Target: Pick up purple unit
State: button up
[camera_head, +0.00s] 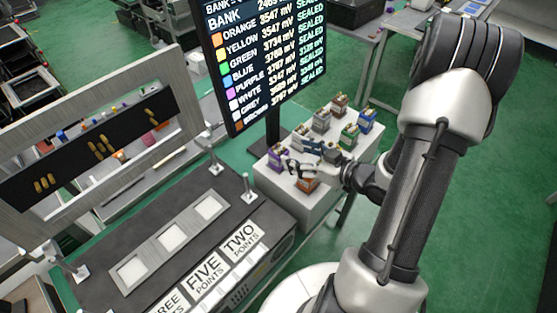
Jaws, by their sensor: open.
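The purple unit (275,157) is a small upright block at the left edge of a white-topped stand (262,181). My gripper (294,160) reaches in from the right, low over the stand, with its fingers pointing left toward the purple unit. The unit's left and front faces are in plain view.
An orange unit (306,184) stands just below my gripper in the picture. Green (349,136), blue (366,120) and several other units stand farther back and right. A screen (265,60) rises behind the stand. A console (190,240) with white pads lies left.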

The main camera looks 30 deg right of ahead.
aim_at(281, 151)
jog(key=shift+x, duration=0.85)
jog(key=x, duration=0.1)
jog(key=b+x, duration=0.1)
jog(key=x, duration=0.1)
jog(key=b+x, duration=0.1)
jog(key=x, duration=0.1)
jog(key=shift+a+f, duration=0.15)
jog(key=shift+f, duration=0.15)
jog(key=shift+c, duration=0.3)
jog(key=shift+r, duration=0.1)
jog(key=c, duration=1.2)
